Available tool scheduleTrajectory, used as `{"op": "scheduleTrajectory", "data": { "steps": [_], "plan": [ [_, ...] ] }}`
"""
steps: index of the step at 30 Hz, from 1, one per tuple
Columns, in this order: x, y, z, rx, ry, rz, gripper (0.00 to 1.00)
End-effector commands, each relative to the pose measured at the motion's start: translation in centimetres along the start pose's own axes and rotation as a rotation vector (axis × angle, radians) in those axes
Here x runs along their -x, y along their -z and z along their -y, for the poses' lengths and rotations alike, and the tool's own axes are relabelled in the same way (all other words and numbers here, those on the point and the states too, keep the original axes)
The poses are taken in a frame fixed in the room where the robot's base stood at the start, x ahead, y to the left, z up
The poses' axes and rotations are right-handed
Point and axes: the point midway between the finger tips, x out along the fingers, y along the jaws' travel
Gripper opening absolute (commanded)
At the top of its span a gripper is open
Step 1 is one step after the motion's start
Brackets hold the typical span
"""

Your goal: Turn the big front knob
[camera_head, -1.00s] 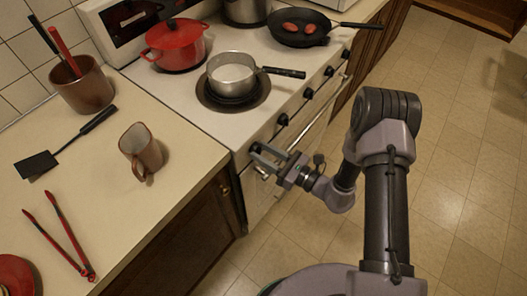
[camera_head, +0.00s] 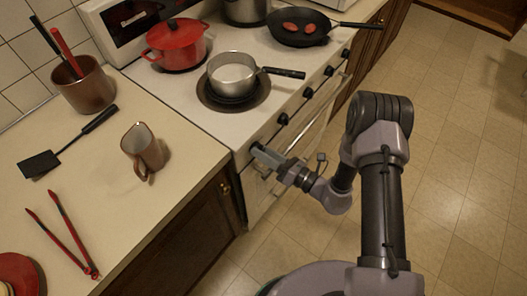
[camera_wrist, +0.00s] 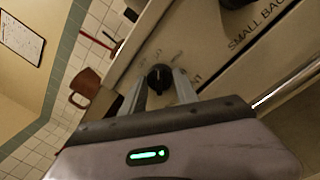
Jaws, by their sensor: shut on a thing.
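The black knob (camera_wrist: 159,77) nearest the counter end of the stove front shows between my fingers in the wrist view. Printed letters beside it are partly covered, with "NT" readable. My gripper (camera_wrist: 157,88) is shut on this knob, one finger on each side. In the head view my gripper (camera_head: 260,154) is at the left end of the stove's front panel, and the fingers hide most of the knob.
Another knob (camera_wrist: 236,2) is marked "SMALL BAC". More knobs (camera_head: 282,119) line the panel to the right. The oven door handle (camera_head: 318,118) runs below them. A saucepan (camera_head: 232,74) stands on the front burner, its handle pointing right. The floor right of my arm is clear.

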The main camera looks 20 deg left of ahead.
Motion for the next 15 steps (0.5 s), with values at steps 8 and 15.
{"op": "scheduleTrajectory", "data": {
  "steps": [8, 15],
  "plan": [
    [0.02, 0.11, -0.01, -0.005, 0.0, -0.001, 0.0],
    [0.02, 0.09, -0.01, -0.004, 0.0, -0.001, 0.58]
  ]
}}
